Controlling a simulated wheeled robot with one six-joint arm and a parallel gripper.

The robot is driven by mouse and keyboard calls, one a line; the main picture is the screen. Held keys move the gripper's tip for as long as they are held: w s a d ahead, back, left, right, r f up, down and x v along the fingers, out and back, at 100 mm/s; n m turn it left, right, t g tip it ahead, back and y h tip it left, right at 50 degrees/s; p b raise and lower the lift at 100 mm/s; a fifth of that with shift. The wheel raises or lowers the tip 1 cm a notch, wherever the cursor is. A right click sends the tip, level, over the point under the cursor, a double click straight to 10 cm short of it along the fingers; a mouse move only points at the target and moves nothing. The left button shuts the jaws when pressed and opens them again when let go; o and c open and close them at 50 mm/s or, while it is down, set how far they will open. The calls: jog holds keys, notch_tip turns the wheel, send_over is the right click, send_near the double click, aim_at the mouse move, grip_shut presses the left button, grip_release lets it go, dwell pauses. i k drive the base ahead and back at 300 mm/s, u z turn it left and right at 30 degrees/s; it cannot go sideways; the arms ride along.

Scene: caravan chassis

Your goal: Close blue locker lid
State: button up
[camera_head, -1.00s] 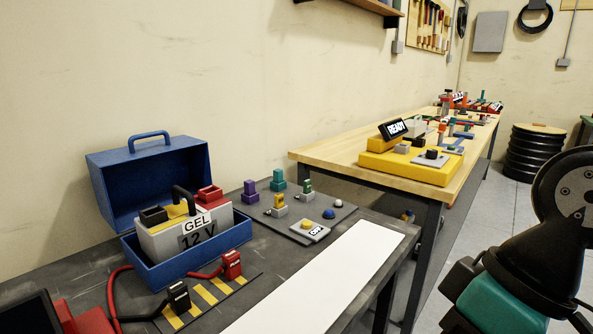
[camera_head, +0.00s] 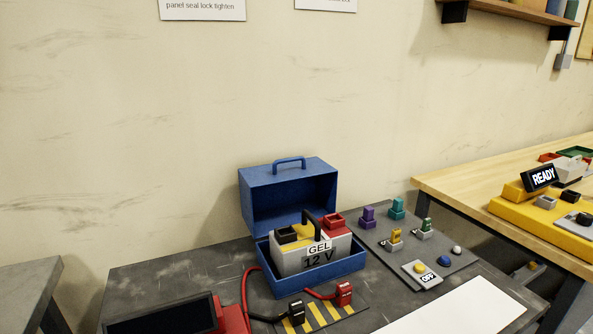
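The blue locker (camera_head: 315,276) stands on the dark bench near the wall. Its blue lid (camera_head: 289,197) is open, tilted up at the back, with a blue handle (camera_head: 289,162) on its top edge. A grey battery (camera_head: 318,260) marked "GEL 12 V" sits inside the locker, with a black carry handle standing up from it. My gripper is not in view now.
Red and black connectors (camera_head: 344,292) with cables lie on a yellow-striped mat in front of the locker. A grey panel (camera_head: 375,234) with coloured blocks and knobs is to the right. A dark screen (camera_head: 160,316) is front left. The wall above the lid is clear.

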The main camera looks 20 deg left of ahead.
aim_at(275, 195)
jog(key=u, duration=0.6)
jog(key=i, duration=0.95)
jog(key=u, duration=0.3)
